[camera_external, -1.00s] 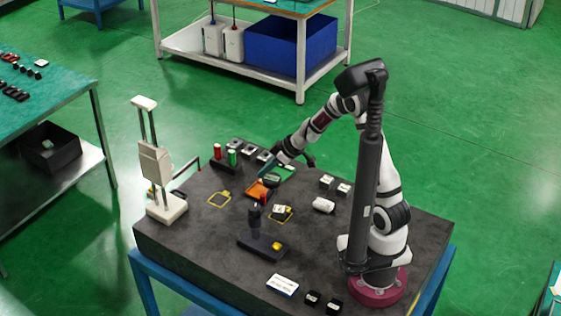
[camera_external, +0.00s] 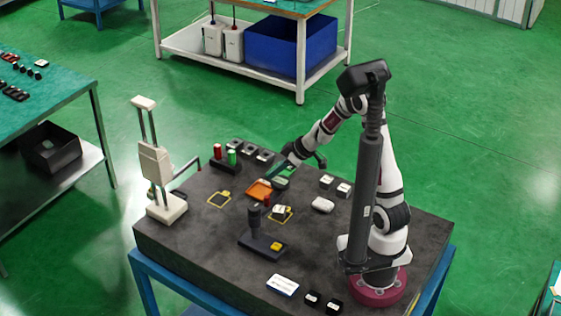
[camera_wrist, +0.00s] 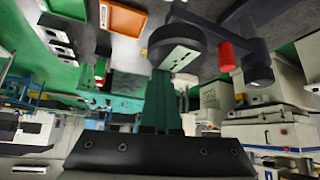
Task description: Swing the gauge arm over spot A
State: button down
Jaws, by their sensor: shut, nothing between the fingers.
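The gauge stand (camera_external: 262,243) is dark, with an upright post (camera_external: 254,216) and a yellow patch on its base. A red peg (camera_external: 266,200) shows beside the post top. In the wrist view, the dark gauge arm (camera_wrist: 215,32) carries a red peg (camera_wrist: 226,55) and a round dark head (camera_wrist: 177,42) with a pale face. My gripper (camera_wrist: 165,76) is shut and empty, its teal fingers close to the round head; contact cannot be told. Two yellow outlines lie on the table, one bare (camera_external: 219,199), one with a small block (camera_external: 279,211); their letters are unreadable.
An orange tray (camera_external: 259,190) lies near my fingers, with a green tray beyond. Red (camera_external: 218,151) and green (camera_external: 232,157) cylinders stand behind. A white column device (camera_external: 155,165) stands at the left. A white rounded piece (camera_external: 323,204) lies right of the outlined block.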

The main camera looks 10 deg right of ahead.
jog(key=shift+s+d+f, duration=0.15)
jog(key=shift+d+f, duration=0.1)
jog(key=shift+f, duration=0.05)
jog(key=w+a+r, duration=0.1)
jog(key=w+a, duration=0.1)
jog(key=w, duration=0.1)
jog(key=s+d+r, duration=0.1)
jog(key=r, duration=0.1)
jog(key=s+d+r, duration=0.1)
jog(key=s+r, duration=0.1)
jog(key=r, duration=0.1)
jog(key=s+r, duration=0.1)
jog(key=r, duration=0.1)
jog(key=shift+s+d+r, duration=0.25)
jog(key=shift+s+d, duration=0.05)
jog(key=shift+d, duration=0.1)
jog(key=s+d+m+g+h, duration=0.2)
jog(key=s+d+m, duration=0.7)
jog(key=s, duration=0.2)
jog(key=s+d+m+g+h, duration=0.1)
jog(key=s+d+m+h, duration=0.2)
jog(key=s+d+m, duration=0.5)
jog(key=s+m, duration=0.1)
jog(key=s, duration=0.3)
jog(key=shift+d+g, duration=0.35)
jog(key=shift+g, duration=0.05)
jog(key=shift+w, duration=0.1)
